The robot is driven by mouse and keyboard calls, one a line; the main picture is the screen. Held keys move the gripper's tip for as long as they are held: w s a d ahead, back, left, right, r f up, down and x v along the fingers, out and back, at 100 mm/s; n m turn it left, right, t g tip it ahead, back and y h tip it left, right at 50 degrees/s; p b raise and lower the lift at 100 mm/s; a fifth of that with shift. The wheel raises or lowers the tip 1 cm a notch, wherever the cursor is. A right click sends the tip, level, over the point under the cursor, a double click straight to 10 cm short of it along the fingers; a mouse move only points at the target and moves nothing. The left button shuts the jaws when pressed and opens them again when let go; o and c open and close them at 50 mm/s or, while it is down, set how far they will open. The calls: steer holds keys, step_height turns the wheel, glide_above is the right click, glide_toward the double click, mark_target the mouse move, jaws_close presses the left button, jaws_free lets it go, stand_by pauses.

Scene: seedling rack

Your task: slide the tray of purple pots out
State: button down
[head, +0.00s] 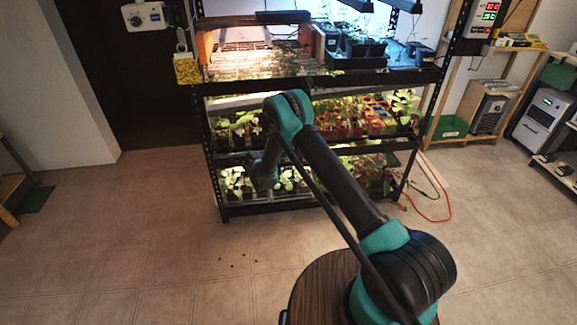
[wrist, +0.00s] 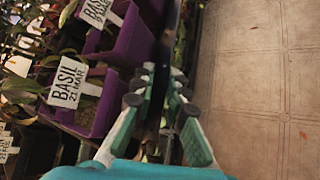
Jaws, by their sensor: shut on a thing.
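Purple pots (wrist: 127,38) with leafy seedlings and white BASIL labels (wrist: 67,83) fill the left of the wrist view. A dark, narrow edge (wrist: 172,25) runs along the pots' right side and looks like the rim of their tray. My gripper (wrist: 162,75) is shut on this dark rim, a finger on each side of it. The tray's floor is hidden under the pots. In the head view my arm reaches to the lowest shelf of the rack, and the gripper's tips are hidden there. I cannot pick out the purple pots clearly in that view.
The black rack (head: 222,190) has several shelves of lit seedlings; its posts and shelf edges stand close around my arm. Open tiled floor (head: 150,235) lies in front. A red cable (head: 433,217) lies on the floor at right. A wooden shelf unit stands right of the rack.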

steer(key=c, duration=1.4)
jaws_free()
steer(key=shift+c, duration=0.2)
steer(key=v, duration=1.2)
